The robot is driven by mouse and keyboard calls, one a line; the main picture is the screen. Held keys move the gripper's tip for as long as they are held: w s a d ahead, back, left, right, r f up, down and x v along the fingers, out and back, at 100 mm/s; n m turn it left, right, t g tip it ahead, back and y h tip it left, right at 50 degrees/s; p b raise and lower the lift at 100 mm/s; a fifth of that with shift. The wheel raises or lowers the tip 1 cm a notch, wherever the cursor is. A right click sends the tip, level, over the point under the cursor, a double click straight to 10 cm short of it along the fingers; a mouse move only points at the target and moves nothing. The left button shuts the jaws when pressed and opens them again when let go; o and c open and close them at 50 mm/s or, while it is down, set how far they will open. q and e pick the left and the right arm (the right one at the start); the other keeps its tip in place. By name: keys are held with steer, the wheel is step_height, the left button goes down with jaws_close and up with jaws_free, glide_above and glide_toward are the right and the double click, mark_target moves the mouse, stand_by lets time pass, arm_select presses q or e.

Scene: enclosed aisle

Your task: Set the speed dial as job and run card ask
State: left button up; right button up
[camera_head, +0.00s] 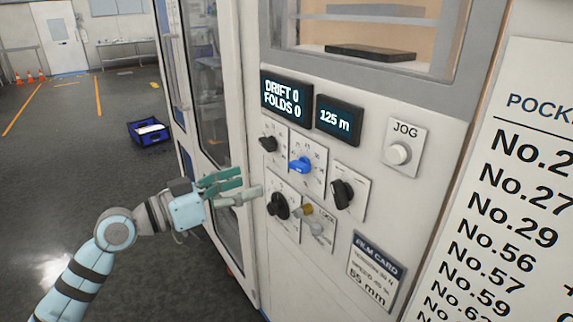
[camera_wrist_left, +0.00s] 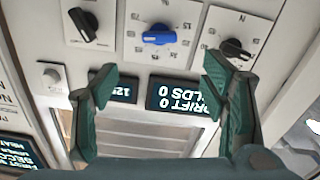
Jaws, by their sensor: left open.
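The machine front holds several dials on white plates: a blue knob (camera_head: 302,165), a black knob at upper left (camera_head: 268,144), a black knob at right (camera_head: 343,193) and a larger black knob below (camera_head: 278,206). I cannot read which plate is the speed dial. In the left wrist view the blue knob (camera_wrist_left: 158,34) appears upside down beyond the fingers. My right gripper is out of view.
Displays read "DRIFT 0 FOLDS 0" (camera_head: 286,98) and "125 m" (camera_head: 339,120). A JOG button (camera_head: 397,154) sits at right. A list of numbers (camera_head: 520,200) hangs farther right. A glazed door (camera_head: 205,110) stands left of the panel; a blue crate (camera_head: 148,132) lies on open floor.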

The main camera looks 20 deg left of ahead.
mark_target(295, 167)
arm_select(q)
steer(key=p+x, duration=0.1)
steer(key=x, duration=1)
steer(key=shift+w, duration=0.1)
steer(key=c, duration=1.2)
steer(key=shift+o, duration=0.3)
steer(key=shift+p, duration=0.3)
